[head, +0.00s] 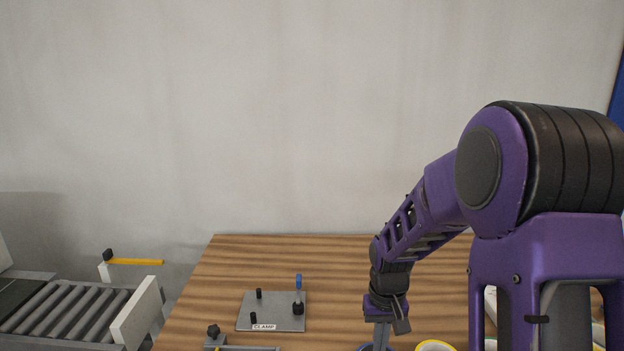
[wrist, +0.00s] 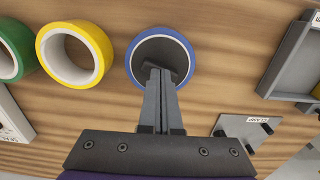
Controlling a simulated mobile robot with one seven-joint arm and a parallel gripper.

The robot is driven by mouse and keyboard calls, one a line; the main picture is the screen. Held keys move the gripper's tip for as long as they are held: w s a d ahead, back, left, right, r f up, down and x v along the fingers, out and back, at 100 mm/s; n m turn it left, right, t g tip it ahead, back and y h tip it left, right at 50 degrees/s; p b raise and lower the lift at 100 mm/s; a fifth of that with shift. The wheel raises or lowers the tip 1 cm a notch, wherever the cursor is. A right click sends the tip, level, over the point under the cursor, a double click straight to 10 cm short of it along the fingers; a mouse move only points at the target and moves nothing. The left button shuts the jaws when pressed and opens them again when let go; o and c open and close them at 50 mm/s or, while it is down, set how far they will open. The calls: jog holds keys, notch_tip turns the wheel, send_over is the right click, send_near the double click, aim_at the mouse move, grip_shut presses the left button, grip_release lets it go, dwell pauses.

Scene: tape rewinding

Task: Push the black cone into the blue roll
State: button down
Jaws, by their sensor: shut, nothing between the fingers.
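The blue roll (wrist: 188,50) lies on the wooden table in the wrist view, with only a sliver of its rim at the bottom edge of the head view. Dark grey fills the middle of the roll; this looks like the black cone (wrist: 151,48), though its outline is hard to tell and my fingers partly cover it. My gripper (wrist: 160,73) is shut and empty, with its fingertips over the near part of the roll's opening. In the head view, my gripper (head: 380,340) points straight down at the table's lower part. I cannot tell whether the fingertips touch the cone.
A yellow roll (wrist: 106,50) and a green roll (wrist: 18,52) lie left of the blue roll in the wrist view. The clamp plate (head: 262,313) with several posts stands left of my arm. A grey tray (wrist: 290,65) is at the wrist view's right. A roller conveyor (head: 70,312) stands left of the table.

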jog(key=shift+r, duration=0.1)
dwell(0.3)
notch_tip(320, 180, up, 8)
jog(key=p, duration=0.6)
dwell(0.4)
